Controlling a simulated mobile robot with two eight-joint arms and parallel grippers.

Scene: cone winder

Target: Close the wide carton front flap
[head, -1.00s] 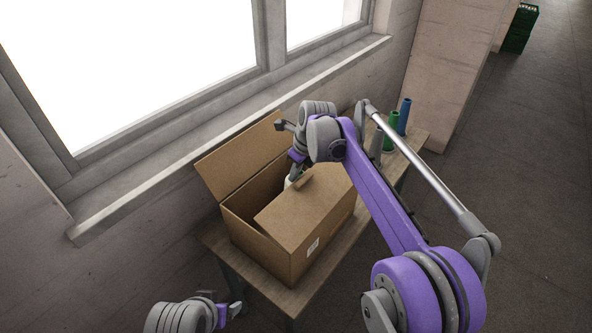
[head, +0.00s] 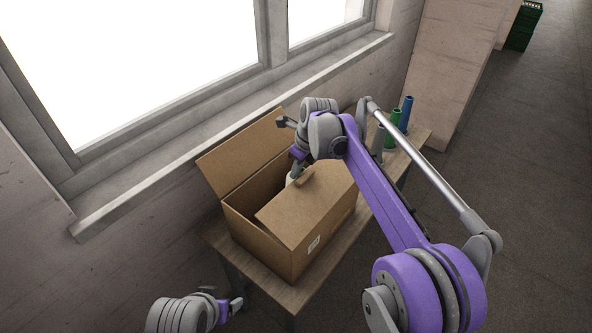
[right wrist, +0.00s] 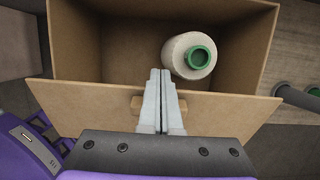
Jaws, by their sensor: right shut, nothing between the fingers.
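The wide carton (head: 258,246) stands on a table, and its back flap (head: 240,155) stands up, leaning toward the window. The front flap (head: 312,208) slants over part of the opening, leaving a gap on the back side. A small tab (right wrist: 137,104) sits on the flap near its free edge. My right gripper (head: 293,176) is shut and empty at that edge. In the right wrist view its fingertips (right wrist: 160,72) reach past the edge beside the tab; contact cannot be told. My left gripper (head: 238,303) is low in the head view, away from the carton, its jaws unclear.
A pale yarn cone (right wrist: 190,57) with a green tip is inside the carton. Green (head: 393,128) and blue (head: 405,113) cones stand on the table (head: 270,285) past the carton. The window wall runs behind. Open floor (head: 500,180) lies right; a green crate (head: 522,28) is far off.

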